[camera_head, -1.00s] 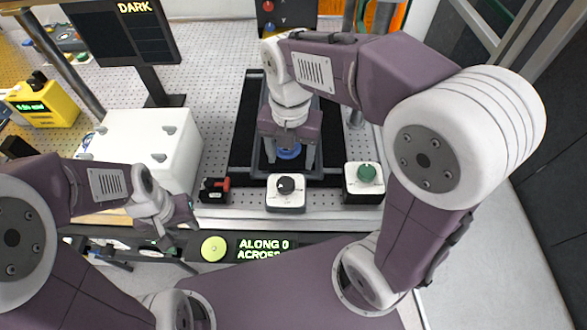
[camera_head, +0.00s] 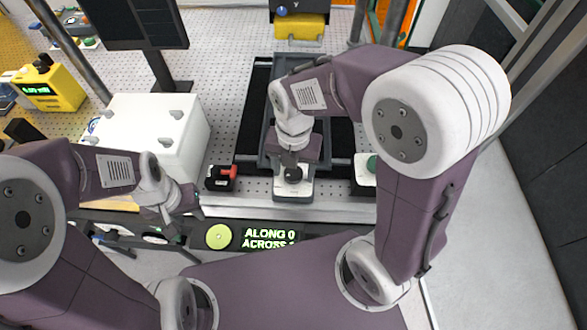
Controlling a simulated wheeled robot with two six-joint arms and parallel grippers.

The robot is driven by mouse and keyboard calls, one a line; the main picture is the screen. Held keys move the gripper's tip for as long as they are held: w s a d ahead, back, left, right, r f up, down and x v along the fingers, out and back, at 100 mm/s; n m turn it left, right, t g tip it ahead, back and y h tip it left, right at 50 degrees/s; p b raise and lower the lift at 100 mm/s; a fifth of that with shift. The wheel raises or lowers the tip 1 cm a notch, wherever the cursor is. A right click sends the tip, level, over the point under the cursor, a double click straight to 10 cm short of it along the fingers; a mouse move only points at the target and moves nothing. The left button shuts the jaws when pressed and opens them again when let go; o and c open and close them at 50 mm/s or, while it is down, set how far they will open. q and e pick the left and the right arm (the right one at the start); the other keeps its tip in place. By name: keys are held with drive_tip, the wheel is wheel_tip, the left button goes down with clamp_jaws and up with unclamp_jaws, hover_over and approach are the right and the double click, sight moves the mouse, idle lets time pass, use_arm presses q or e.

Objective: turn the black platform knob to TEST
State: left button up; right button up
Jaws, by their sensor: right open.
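The black platform knob (camera_head: 293,175) sits on a small white box (camera_head: 292,190) at the front edge of the perforated table. My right gripper (camera_head: 293,170) is over it from behind, open, with its fingers at either side of the knob. Whether they touch the knob cannot be told. The knob's pointer and most of the dial marks are hidden by the gripper. My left gripper (camera_head: 187,224) hangs empty at the table's front edge, left of the knob, with its fingers apart.
A black box with a red switch (camera_head: 222,177) stands left of the knob, and a green knob (camera_head: 372,163) to its right, partly behind my arm. A white housing (camera_head: 150,135) stands at left. An ALONG/ACROSS display (camera_head: 268,238) with a yellow-green button (camera_head: 219,236) is in front.

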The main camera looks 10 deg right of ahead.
drive_tip(key=c, duration=1.4)
use_arm(q)
drive_tip(key=shift+r, duration=0.1)
